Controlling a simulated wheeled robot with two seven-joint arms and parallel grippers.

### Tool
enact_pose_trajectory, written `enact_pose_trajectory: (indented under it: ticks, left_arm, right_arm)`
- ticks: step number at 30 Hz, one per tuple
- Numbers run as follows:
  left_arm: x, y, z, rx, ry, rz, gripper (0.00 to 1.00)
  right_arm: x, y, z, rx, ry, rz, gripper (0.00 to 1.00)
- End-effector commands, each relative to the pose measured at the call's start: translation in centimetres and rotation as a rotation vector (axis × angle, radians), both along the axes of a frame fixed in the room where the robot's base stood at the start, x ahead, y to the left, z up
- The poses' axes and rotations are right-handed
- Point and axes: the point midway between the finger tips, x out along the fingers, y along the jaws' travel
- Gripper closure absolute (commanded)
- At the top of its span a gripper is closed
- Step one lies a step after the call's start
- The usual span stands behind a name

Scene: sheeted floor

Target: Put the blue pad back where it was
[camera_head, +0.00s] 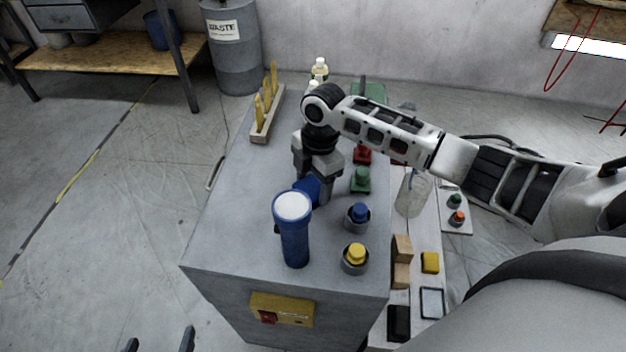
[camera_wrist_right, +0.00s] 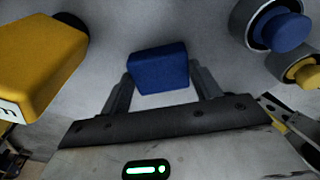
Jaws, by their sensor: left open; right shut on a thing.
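The blue pad (camera_head: 307,188) is between the fingers of my right gripper (camera_head: 315,180), over the grey cabinet top (camera_head: 235,215). In the right wrist view the blue pad (camera_wrist_right: 160,68) sits between the two fingertips of my right gripper (camera_wrist_right: 162,85), which is shut on it. I cannot tell whether the pad touches the surface under it. In the head view a blue cylinder with a white top (camera_head: 294,235) stands just in front of the pad. My left gripper (camera_head: 160,343) is open and empty at the bottom left, in front of the cabinet.
A blue knob (camera_head: 358,214), yellow knob (camera_head: 355,256), green piece (camera_head: 360,180) and red piece (camera_head: 362,155) stand right of the pad. A wooden rack with yellow pegs (camera_head: 266,118) is behind. The cabinet top's left side is clear. A yellow block (camera_wrist_right: 38,55) shows in the wrist view.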

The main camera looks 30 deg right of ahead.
Motion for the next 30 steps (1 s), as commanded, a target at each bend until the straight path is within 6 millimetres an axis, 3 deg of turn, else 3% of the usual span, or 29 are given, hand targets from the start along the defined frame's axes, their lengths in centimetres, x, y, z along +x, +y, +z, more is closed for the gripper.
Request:
enact_pose_trajectory:
  ticks: [6,7,9,20,23,30]
  left_arm:
    - [0.0,0.0,-0.1,0.001,0.001,0.001,0.19]
    - [0.0,0.0,-0.1,0.000,0.001,0.001,0.19]
    - [0.0,0.0,-0.2,0.000,0.003,0.002,0.19]
    - [-0.1,0.0,-0.3,0.000,0.008,0.003,0.19]
    - [-0.1,0.0,-0.2,0.001,0.008,0.003,0.19]
    - [-0.2,0.1,-0.1,0.008,0.014,0.002,0.19]
  right_arm:
    - [0.0,0.0,-0.3,0.000,0.000,-0.001,0.55]
    - [0.0,0.0,-0.2,0.000,0.000,-0.001,0.32]
    - [0.0,0.0,-0.2,0.000,0.000,-0.001,0.15]
    - [0.0,0.0,0.4,0.001,-0.002,0.000,0.15]
    - [0.1,-0.2,1.7,0.002,-0.002,-0.001,0.15]
    - [0.2,-0.8,6.8,0.001,-0.005,-0.002,0.15]
